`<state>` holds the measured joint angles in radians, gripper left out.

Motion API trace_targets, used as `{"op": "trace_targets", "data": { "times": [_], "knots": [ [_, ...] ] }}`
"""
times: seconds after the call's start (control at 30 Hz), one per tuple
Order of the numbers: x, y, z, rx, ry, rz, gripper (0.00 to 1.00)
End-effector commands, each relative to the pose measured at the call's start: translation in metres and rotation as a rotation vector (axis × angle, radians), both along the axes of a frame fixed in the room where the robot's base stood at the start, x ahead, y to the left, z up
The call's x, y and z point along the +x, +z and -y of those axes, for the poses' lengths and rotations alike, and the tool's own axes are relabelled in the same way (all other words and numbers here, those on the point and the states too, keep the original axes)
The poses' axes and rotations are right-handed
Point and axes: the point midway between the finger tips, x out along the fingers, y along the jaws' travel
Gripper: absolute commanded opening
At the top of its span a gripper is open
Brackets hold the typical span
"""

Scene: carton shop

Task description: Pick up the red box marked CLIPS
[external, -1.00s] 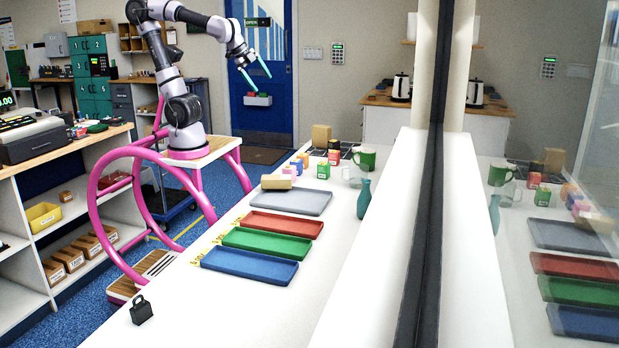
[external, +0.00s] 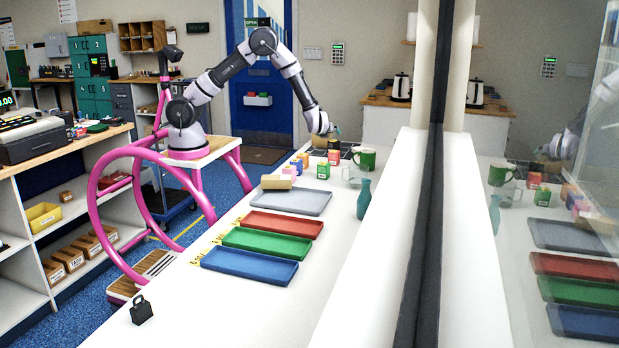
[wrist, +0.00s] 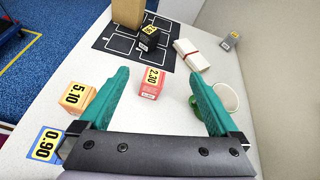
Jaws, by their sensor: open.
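A red box (wrist: 150,84) with a yellow 2.30 label on top stands upright in the wrist view, ahead of and between my fingers. No CLIPS lettering can be read on it. It appears to be the red box (external: 334,157) on the white counter in the external view. My gripper (wrist: 158,80) is open and empty, its two teal fingers wide apart, one to each side of the box in the picture. In the external view my gripper (external: 334,131) is above the far boxes, its fingers mostly hidden.
A black box (wrist: 148,38) stands on a dark gridded mat (wrist: 112,42) beside a tall tan block (wrist: 128,12). An orange box (wrist: 76,97) and a blue box (wrist: 44,146) stand left. A green mug (external: 364,158) is close on the right. Trays fill the nearer counter.

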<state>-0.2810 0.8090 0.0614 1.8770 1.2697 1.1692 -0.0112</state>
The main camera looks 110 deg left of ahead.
Motion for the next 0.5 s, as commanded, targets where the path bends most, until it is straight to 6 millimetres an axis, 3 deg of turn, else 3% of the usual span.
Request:
{"op": "trace_targets", "data": {
  "times": [0.03, 0.2, 0.3, 0.5],
  "knots": [
    [0.001, -0.026, -0.009, 0.015, -0.026, -0.049, 0.97],
    [0.006, -0.079, -0.028, 0.051, -0.107, -0.152, 0.97],
    [0.006, -0.094, -0.032, 0.062, -0.131, -0.179, 0.97],
    [0.007, -0.104, -0.047, 0.065, -0.137, -0.187, 0.97]
  ]
}}
